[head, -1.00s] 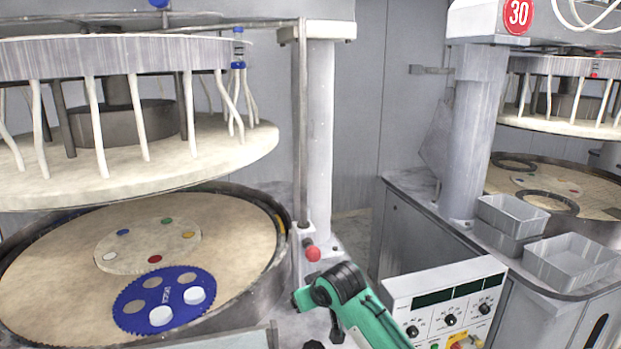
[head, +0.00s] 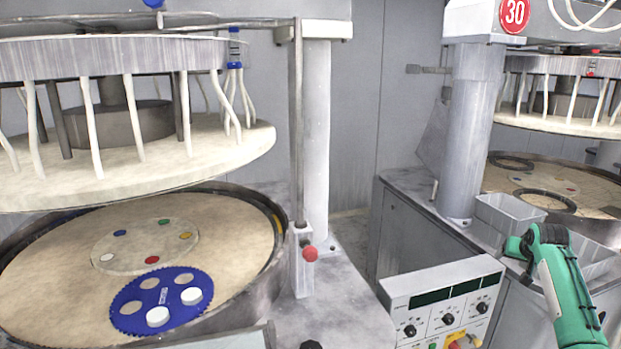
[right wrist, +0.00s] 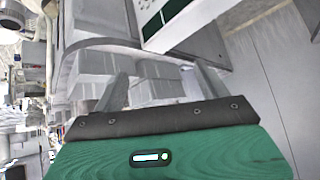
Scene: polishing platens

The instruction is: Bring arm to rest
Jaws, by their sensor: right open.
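My right arm, green with dark joints, comes in from the lower right of the head view. Its end, with my right gripper (head: 522,256), is in front of the grey bins on the right-hand machine's ledge. In the right wrist view my right gripper (right wrist: 163,88) has its two grey fingers spread apart, with nothing between them. How close the fingertips are to the bins is hard to tell. My left gripper is not in view.
A blue toothed carrier (head: 161,301) with two white discs lies on the left platen (head: 56,285). A control panel (head: 445,305) stands at the bottom centre. A grey bin (head: 507,213) sits beside my right arm.

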